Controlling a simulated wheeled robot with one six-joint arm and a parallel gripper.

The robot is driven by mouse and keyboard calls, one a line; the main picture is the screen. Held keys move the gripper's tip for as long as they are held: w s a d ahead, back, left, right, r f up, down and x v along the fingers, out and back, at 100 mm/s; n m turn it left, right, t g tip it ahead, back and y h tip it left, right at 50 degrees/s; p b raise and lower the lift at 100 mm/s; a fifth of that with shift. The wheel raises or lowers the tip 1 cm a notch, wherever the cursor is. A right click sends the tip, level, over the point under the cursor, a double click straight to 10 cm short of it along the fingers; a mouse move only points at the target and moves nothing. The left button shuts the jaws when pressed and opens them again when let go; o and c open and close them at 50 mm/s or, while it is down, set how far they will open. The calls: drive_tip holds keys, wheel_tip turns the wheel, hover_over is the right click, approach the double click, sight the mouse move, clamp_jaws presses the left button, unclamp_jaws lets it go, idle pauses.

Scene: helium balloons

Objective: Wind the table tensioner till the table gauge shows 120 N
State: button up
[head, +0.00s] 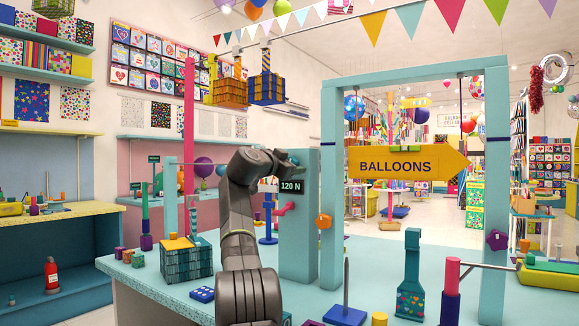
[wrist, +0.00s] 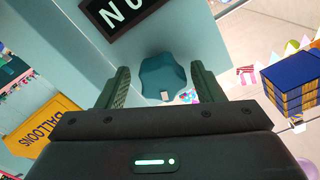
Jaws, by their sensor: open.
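The table gauge (head: 291,187) is a dark plate on the teal post, and it reads 120 N in the head view. In the wrist view part of the gauge (wrist: 128,14) shows at the top, with its figures cut off. A blue-teal lobed knob, apparently the table tensioner (wrist: 165,76), sits beside the post, with a small pale mark on it. My gripper (wrist: 164,73) is open, with one dark green finger on each side of the knob and visible gaps between. In the head view my arm hides most of the gripper.
The teal post (head: 299,245) stands on the teal table (head: 395,256). A yellow BALLOONS sign (head: 408,165) hangs in a frame to the right. A pink handle (head: 286,208) and an orange knob (head: 324,221) are close by. A teal bottle-shaped weight (head: 411,278) stands at the front.

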drive_tip(key=b+v, duration=0.4)
drive_tip(key=v, duration=0.2)
drive_tip(key=shift+s+a, duration=0.2)
drive_tip(key=shift+s, duration=0.1)
drive_tip(key=shift+w, duration=0.1)
drive_tip(key=p+x, duration=0.2)
drive_tip(key=x, duration=0.1)
drive_tip(key=p+x, duration=0.3)
drive_tip(key=x, duration=0.1)
drive_tip(key=shift+r, duration=0.2)
drive_tip(key=shift+f+n, duration=0.2)
drive_tip(key=shift+n, duration=0.2)
drive_tip(key=n+p, duration=0.1)
drive_tip(key=n, duration=0.3)
drive_tip(key=shift+r+n, duration=0.1)
drive_tip(key=shift+n, duration=0.3)
drive_tip(key=shift+n+p, duration=0.3)
drive_tip(key=shift+n, duration=1.1)
